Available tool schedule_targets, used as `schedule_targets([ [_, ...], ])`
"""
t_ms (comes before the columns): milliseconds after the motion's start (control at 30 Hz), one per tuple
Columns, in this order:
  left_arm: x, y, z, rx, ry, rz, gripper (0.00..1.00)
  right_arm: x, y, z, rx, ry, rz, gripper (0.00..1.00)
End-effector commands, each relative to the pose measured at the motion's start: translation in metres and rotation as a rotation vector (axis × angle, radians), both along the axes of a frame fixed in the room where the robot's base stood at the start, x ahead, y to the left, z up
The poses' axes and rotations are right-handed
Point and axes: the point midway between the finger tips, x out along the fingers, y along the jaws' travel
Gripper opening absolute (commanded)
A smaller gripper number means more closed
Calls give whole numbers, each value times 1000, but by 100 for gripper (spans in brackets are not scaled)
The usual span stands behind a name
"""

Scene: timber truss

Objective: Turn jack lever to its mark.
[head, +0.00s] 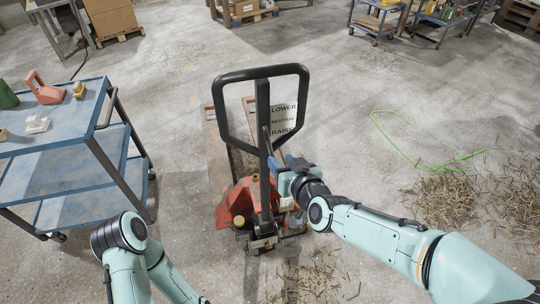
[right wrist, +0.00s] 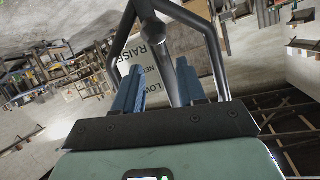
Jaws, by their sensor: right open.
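The pallet jack has a black loop handle (head: 262,78) on an upright shaft above a red-orange body (head: 235,200). A label plate (head: 284,118) behind the shaft reads LOWER, NEUTRAL, RAISE from top to bottom. A thin dark lever (head: 267,142) slants beside the shaft, its end near RAISE. My right gripper (head: 283,163) is open just right of the shaft. In the right wrist view its blue fingers (right wrist: 158,85) point toward the label, with a dark bar between them; I cannot tell whether they touch it. My left gripper is out of view.
A blue cart (head: 60,130) with small items on top stands at the left. Straw (head: 445,198) and a green cord (head: 405,155) lie on the floor at the right. Further carts and pallets stand at the back.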

Motion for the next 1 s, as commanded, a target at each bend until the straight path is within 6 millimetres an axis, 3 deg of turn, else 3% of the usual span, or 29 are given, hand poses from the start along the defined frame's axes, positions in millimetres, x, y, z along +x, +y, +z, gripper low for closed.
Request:
schedule_targets([
  [33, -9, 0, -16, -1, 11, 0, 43, 7, 2, -12, -6, 3, -3, 40],
  [200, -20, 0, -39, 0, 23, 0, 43, 34, 13, -23, -5, 3, -4, 40],
  [533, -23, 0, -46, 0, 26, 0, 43, 70, 29, -31, -2, 1, -2, 40],
  [933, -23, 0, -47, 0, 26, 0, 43, 76, 33, -34, 0, 1, 0, 40],
  [967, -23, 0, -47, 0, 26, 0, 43, 76, 33, -34, 0, 1, 0, 37],
  [1000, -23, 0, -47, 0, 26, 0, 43, 76, 32, -34, 0, 1, 0, 24],
])
